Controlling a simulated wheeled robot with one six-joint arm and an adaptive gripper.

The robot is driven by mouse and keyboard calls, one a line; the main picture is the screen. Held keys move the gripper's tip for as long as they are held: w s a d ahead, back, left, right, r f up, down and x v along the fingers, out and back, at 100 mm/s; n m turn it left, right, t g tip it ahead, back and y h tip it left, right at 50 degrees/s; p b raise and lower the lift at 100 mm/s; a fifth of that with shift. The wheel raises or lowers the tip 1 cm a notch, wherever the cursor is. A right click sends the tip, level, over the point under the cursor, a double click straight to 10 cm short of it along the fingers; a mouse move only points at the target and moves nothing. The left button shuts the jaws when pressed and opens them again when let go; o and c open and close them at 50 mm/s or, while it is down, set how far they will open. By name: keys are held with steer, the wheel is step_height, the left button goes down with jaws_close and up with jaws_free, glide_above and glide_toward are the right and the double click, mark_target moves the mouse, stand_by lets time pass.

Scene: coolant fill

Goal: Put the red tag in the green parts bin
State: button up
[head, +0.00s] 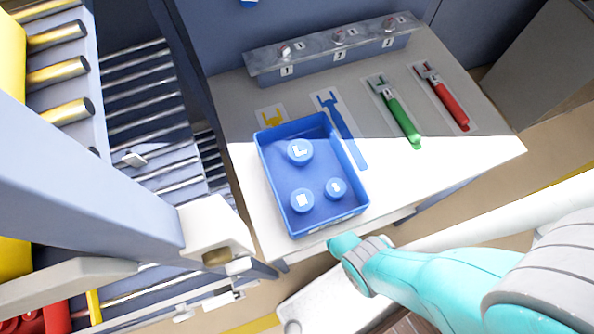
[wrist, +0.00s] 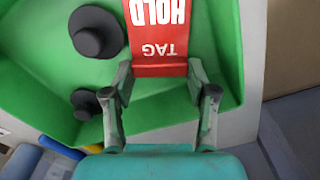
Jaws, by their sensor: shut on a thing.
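The red tag (wrist: 157,38), with white lettering reading "HOLD TAG", is between the fingers of my gripper (wrist: 160,74) in the wrist view. My gripper is shut on its lower end. The tag's far end runs out of the top of the picture. The green parts bin (wrist: 30,98) lies behind and below the tag and gripper, with two black knobbed parts (wrist: 96,32) inside at the left. I cannot tell how high the tag is above the bin floor. The head view shows neither the tag, the green bin nor my gripper.
In the head view, a blue bin (head: 271,185) with blue round parts stands on the workbench (head: 400,165). A green-handled tool (head: 402,118) and a red-handled tool (head: 449,104) lie at the right. A metal switch rail (head: 330,56) stands behind.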

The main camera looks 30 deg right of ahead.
steer(key=shift+f, duration=0.1)
steer(key=o, duration=0.8)
steer(key=shift+o, duration=0.2)
step_height(320, 180, up, 12)
stand_by(0.4)
stand_by(0.5)
